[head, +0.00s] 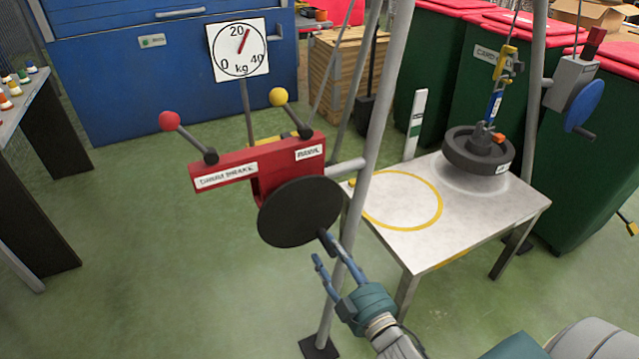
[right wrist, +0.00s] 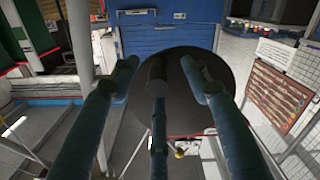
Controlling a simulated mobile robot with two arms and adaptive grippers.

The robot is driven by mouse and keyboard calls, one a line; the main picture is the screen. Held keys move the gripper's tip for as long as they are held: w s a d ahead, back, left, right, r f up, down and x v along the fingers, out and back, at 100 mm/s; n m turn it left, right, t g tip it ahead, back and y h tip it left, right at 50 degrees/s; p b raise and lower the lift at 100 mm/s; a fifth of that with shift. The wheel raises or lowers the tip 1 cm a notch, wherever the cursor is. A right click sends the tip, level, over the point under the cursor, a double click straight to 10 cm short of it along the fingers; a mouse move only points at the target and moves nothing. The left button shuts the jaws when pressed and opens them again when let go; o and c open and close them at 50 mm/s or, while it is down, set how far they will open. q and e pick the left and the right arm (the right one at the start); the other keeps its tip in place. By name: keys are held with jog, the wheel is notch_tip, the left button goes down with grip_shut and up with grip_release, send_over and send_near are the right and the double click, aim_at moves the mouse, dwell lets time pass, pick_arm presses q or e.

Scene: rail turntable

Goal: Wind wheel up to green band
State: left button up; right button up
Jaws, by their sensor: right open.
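A dark heavy wheel (head: 478,150) hangs on a hook and line at the table's right side; I cannot tell whether it touches the tabletop. A white post (head: 419,103) behind the table bears a green band (head: 414,130). A red winch housing (head: 232,172) carries a round black disc (head: 298,212), also large in the right wrist view (right wrist: 222,95). My right gripper (head: 322,246) is open at the disc's lower right edge. In the right wrist view a dark handle (right wrist: 157,75) stands between its fingers; contact is unclear. My left gripper is not in view.
A red-knobbed lever (head: 170,122) and a yellow-knobbed lever (head: 279,98) rise from the housing. A kg dial (head: 238,50) reads a little above 20. The metal table (head: 460,235) has a yellow ring (head: 440,200). Grey frame poles (head: 375,130) stand near my right gripper.

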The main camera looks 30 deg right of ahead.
jog(key=shift+s, duration=0.75)
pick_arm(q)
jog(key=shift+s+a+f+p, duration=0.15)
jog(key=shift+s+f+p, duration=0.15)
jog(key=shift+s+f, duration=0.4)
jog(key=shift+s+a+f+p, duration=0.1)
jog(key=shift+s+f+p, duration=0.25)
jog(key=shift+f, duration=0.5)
pick_arm(e)
jog(key=shift+s, duration=2.45)
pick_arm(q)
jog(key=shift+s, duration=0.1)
